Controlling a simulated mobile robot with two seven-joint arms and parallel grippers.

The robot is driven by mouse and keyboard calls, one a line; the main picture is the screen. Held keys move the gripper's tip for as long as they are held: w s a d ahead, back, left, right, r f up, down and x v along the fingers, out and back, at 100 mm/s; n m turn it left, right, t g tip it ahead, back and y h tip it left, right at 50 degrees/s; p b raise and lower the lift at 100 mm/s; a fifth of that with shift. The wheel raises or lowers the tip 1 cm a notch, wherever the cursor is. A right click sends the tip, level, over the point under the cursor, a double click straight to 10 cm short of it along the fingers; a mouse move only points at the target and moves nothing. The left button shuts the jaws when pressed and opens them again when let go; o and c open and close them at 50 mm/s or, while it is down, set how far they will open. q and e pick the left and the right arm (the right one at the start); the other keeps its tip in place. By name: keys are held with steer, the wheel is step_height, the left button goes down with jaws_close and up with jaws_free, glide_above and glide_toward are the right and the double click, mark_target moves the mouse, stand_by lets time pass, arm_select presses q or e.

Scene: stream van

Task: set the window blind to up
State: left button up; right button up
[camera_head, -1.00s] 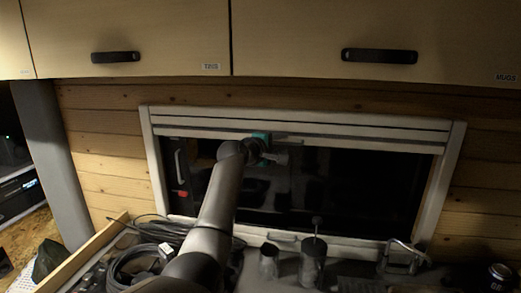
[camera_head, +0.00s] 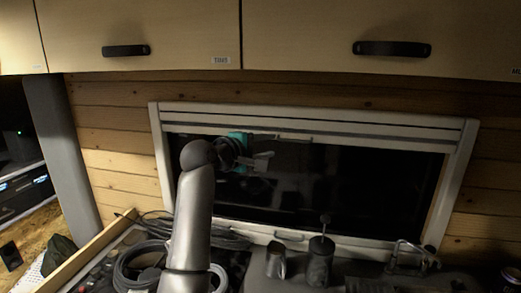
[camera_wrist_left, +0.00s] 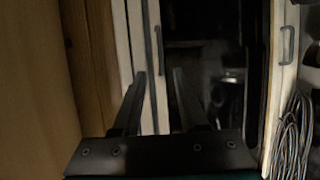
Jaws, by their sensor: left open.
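The window blind (camera_head: 350,141) is gathered in a narrow pale band along the top of the window frame (camera_head: 452,190), and the dark glass (camera_head: 330,185) below it is uncovered. A small pale handle (camera_head: 295,137) shows on its lower edge. My left gripper (camera_head: 264,160), with a teal part behind its fingers, is in front of the glass, just below and left of that handle. It is open and appears empty. In the left wrist view, the spread fingers (camera_wrist_left: 159,76) point toward the blind's pale edge strip (camera_wrist_left: 150,50). I cannot tell whether they touch it. My right gripper is not in view.
Wooden cupboards with dark handles (camera_head: 391,48) hang above the window. Below stand a metal cup (camera_head: 276,262), a dark jug (camera_head: 319,262) and a wire rack (camera_head: 412,258). Coiled cables (camera_head: 215,240) lie at the left. The space before the glass's right half is clear.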

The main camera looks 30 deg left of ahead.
arm_select(q)
steer(key=shift+v, duration=1.25)
